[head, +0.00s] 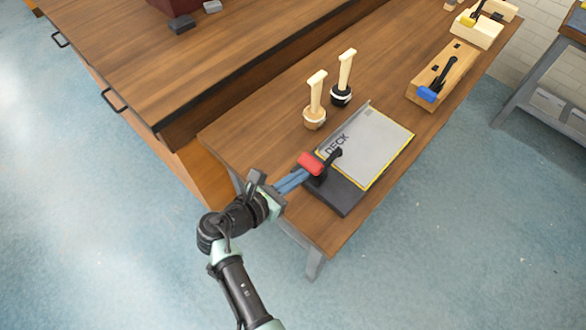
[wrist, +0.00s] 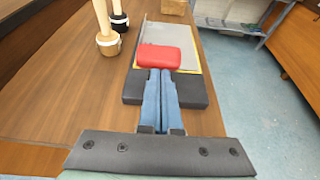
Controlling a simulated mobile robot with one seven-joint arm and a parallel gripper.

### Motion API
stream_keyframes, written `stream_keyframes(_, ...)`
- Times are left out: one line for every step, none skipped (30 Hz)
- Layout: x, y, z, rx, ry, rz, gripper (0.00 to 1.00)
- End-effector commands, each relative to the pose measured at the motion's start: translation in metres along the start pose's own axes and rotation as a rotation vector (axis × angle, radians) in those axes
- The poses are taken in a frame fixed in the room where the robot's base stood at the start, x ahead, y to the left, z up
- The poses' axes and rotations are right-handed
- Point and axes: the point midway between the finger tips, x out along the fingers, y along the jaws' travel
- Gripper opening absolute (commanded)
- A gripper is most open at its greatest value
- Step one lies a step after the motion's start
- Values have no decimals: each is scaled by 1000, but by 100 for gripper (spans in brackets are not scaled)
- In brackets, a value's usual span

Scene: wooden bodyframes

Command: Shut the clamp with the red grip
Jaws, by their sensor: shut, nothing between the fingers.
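The clamp with the red grip (head: 311,163) is mounted on a dark base (head: 343,194) at the near end of a grey board marked DECK (head: 374,143). Its dark arm (head: 334,156) shows beside the grip. In the wrist view the red grip (wrist: 166,57) lies straight beyond my fingertips. My gripper (head: 302,174) is shut and empty, its blue fingers pressed together. The fingertips are at the near edge of the red grip, touching or very close; I cannot tell which. The grip hides part of the clamp in the wrist view.
Two wooden-handled tools (head: 316,100) (head: 343,79) stand left of the board. A wooden block with a blue-grip clamp (head: 428,95) and a pale block with a yellow-grip clamp (head: 468,20) are farther back. Bare tabletop (head: 255,133) lies to the left.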

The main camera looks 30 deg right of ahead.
Motion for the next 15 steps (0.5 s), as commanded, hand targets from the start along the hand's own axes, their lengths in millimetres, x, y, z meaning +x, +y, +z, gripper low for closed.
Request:
stream_keyframes(-1, 0, 12, 1, 27, -1, 0)
stream_keyframes(0, 0, 14, 2, 42, -1, 0)
stream_keyframes(2, 0, 15, 2, 63, -2, 0)
stream_keyframes(3, 0, 16, 2, 78, -2, 0)
stream_keyframes(4, 0, 18, 2, 93, -2, 0)
stream_keyframes(5, 0, 19, 1, 111, -2, 0)
stream_keyframes(6, 0, 19, -1, 108, -2, 0)
stream_keyframes(7, 0, 20, -1, 107, -2, 0)
stream_keyframes(8, -1, 21, -2, 106, -3, 0)
stream_keyframes(9, 0, 22, -2, 105, -2, 0)
stream_keyframes(10, 0, 23, -2, 104, -1, 0)
stream_keyframes(11, 0, 24, -1, 104, -2, 0)
stream_keyframes(12, 0, 25, -1, 103, -2, 0)
stream_keyframes(13, 0, 26, 0, 102, -2, 0)
stream_keyframes(14, 0, 27, 1, 101, -2, 0)
